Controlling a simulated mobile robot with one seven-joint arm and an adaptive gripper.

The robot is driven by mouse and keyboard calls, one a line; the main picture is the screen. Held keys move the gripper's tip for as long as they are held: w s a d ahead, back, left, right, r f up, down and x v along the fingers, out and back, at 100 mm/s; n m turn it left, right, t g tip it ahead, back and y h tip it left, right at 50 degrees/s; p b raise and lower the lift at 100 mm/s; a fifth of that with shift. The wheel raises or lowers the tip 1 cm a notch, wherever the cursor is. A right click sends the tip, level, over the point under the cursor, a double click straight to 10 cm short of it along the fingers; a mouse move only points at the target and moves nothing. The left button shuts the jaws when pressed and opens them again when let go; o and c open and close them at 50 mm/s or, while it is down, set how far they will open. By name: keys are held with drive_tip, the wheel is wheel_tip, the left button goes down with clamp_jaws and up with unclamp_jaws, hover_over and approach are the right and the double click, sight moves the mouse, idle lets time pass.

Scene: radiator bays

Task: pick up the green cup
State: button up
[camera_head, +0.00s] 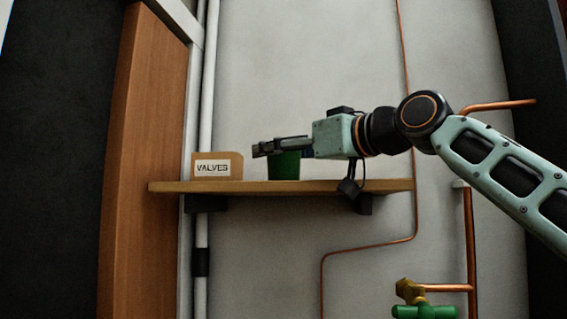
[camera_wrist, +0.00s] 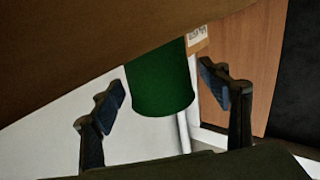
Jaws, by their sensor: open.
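The green cup (camera_head: 284,167) stands on a wooden shelf (camera_head: 330,186) in the head view, its upper part hidden by my gripper. My gripper (camera_head: 262,148) reaches in from the right, level with the cup's top. In the wrist view the cup (camera_wrist: 160,85) appears large between the two spread fingers of my gripper (camera_wrist: 162,92). The fingers are open, with visible gaps on both sides of the cup. I cannot tell exactly how deep the cup sits between them.
A cardboard box labelled VALVES (camera_head: 217,167) stands just left of the cup on the shelf. A white pipe (camera_head: 207,90) and brown wooden panel (camera_head: 150,140) are at the left. Copper pipes (camera_head: 470,240) and a green valve (camera_head: 424,311) are at the lower right. The shelf's right part is clear.

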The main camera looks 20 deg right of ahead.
drive_tip(key=c, duration=1.1)
drive_tip(key=shift+r, duration=0.2)
wheel_tip(320, 180, up, 10)
drive_tip(key=shift+f, duration=0.2)
idle(0.3)
